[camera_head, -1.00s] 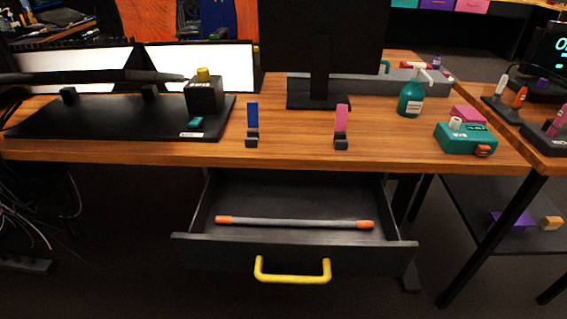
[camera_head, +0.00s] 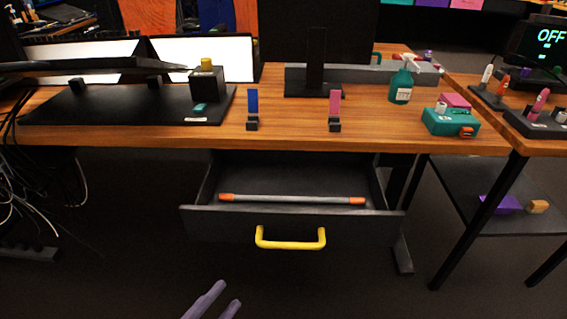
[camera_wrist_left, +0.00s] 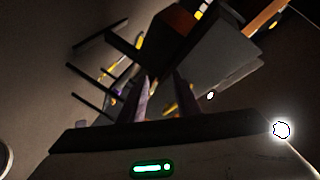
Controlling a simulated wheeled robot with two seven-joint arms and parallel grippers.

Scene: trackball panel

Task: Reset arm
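My left gripper (camera_head: 212,304) shows at the bottom edge of the head view, its two pale purple fingers a little apart with nothing between them. It is below and in front of the open drawer (camera_head: 290,228), clear of the yellow handle (camera_head: 291,243). In the left wrist view its fingers (camera_wrist_left: 160,98) point away and stand apart, with the dark furniture beyond. The drawer holds a grey rod with orange ends (camera_head: 292,199). My right gripper is not in view.
The wooden table (camera_head: 290,135) carries a black board (camera_head: 110,108), a blue upright piece (camera_head: 252,103), a pink upright piece (camera_head: 335,104), a green spray bottle (camera_head: 401,86) and a teal box (camera_head: 449,122). Cables (camera_head: 25,205) hang at left. The floor before the drawer is clear.

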